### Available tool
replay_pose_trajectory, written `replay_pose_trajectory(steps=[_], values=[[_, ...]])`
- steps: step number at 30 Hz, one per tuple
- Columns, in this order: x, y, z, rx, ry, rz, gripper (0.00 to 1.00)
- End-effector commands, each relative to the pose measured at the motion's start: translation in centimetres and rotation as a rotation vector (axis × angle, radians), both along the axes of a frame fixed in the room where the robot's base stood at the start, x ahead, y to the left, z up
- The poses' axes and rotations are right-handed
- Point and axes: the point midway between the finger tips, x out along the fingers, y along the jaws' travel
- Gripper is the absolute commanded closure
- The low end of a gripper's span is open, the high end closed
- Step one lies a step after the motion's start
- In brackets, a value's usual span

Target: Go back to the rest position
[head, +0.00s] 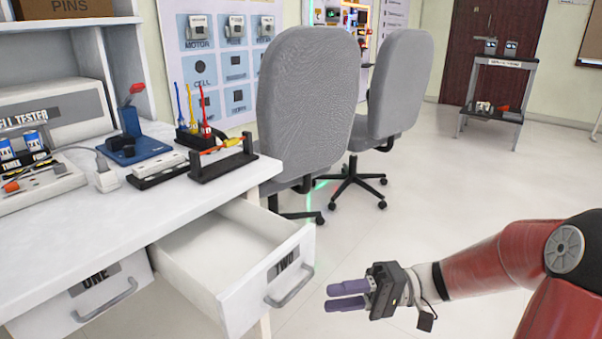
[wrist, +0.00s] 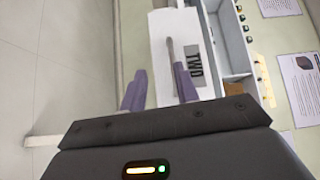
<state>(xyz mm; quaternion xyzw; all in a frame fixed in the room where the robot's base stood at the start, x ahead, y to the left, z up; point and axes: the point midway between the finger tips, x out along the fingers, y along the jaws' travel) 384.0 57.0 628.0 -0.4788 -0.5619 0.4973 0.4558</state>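My gripper (head: 347,296) is at the lower middle of the head view, at the end of my red arm. Its two purple fingers are apart with nothing between them. The fingers also show in the wrist view (wrist: 160,88), spread apart and pointing at the front of drawer TWO. In the head view the gripper is in free air to the right of drawer TWO (head: 284,268), apart from its grey handle (head: 290,285). Drawer TWO is pulled out, and the part of its inside that shows is empty.
A white desk (head: 125,215) stands on the left with a cell tester (head: 50,110), screwdrivers (head: 190,110) and a black rack (head: 222,160). Drawer ONE (head: 95,290) looks shut. Two grey chairs (head: 308,95) (head: 400,85) stand behind. A small black table (head: 497,85) is far right. Open floor lies between.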

Motion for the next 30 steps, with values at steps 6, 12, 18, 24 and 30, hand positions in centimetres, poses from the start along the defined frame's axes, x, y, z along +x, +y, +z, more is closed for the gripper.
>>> replay_pose_trajectory(steps=[6, 12, 18, 24, 30], values=[[-5.1, 3.1, -2.7, -0.555, 0.092, 0.125, 0.69], [-8.8, 1.2, -3.3, -1.084, 0.043, 0.051, 0.69], [-10.3, -2.3, -0.3, -1.431, -0.148, -0.197, 0.69], [-10.7, -4.8, 3.2, -1.531, -0.336, -0.455, 0.69], [-10.8, -5.8, 4.7, -1.534, -0.408, -0.558, 0.69]])
